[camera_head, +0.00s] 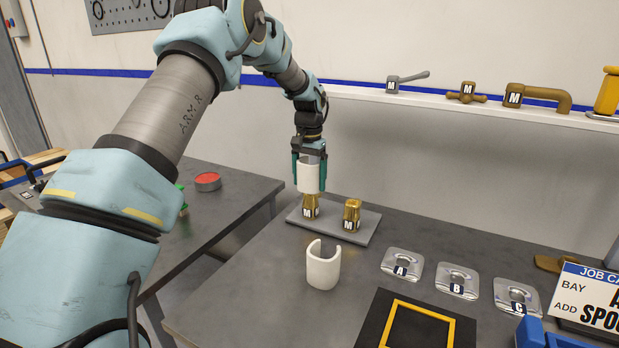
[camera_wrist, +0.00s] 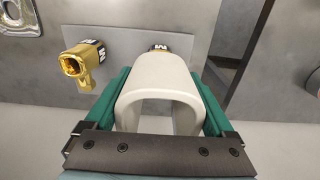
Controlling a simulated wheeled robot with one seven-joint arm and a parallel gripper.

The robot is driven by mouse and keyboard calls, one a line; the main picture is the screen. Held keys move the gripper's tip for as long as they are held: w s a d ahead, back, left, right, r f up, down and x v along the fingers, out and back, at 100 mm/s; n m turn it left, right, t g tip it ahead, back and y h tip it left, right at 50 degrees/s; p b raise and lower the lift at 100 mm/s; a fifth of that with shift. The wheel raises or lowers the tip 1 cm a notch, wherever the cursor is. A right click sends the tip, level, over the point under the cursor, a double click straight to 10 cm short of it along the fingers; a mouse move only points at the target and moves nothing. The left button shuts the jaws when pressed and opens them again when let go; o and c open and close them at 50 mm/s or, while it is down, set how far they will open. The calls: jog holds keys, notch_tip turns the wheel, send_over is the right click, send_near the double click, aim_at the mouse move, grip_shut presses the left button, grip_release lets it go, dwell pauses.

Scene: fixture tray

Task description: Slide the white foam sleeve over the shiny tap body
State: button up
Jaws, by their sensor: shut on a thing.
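My gripper (camera_head: 309,160) is shut on a white foam sleeve (camera_head: 308,180), with a green finger on each side of it. In the wrist view the held sleeve (camera_wrist: 160,75) is an arch with an open side. Below it in the head view is a gold tap body (camera_head: 310,207) marked M, on a grey plate (camera_head: 372,232). The sleeve's lower edge is at about the top of this tap; I cannot tell whether they touch. In the wrist view the sleeve hides most of that tap (camera_wrist: 158,46). A second shiny gold tap body (camera_head: 352,215) stands beside it, bare.
Another white C-shaped sleeve (camera_head: 323,266) stands on the table in front of the plate. Metal dishes A (camera_head: 402,276), B (camera_head: 457,292) and C (camera_head: 518,309) lie to the right. A yellow-framed black mat (camera_head: 375,330) is at the front. A shelf (camera_head: 430,103) holds several fittings.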

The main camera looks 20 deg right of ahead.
aim_at(309, 204)
jog(key=shift+f+b, duration=2.3)
jog(key=shift+f, duration=2.05)
jog(key=o, duration=1)
jog(key=shift+r, duration=0.15)
jog(key=shift+r+p, duration=3.5)
jog(key=shift+r, duration=1.95)
jog(key=shift+a, duration=0.1)
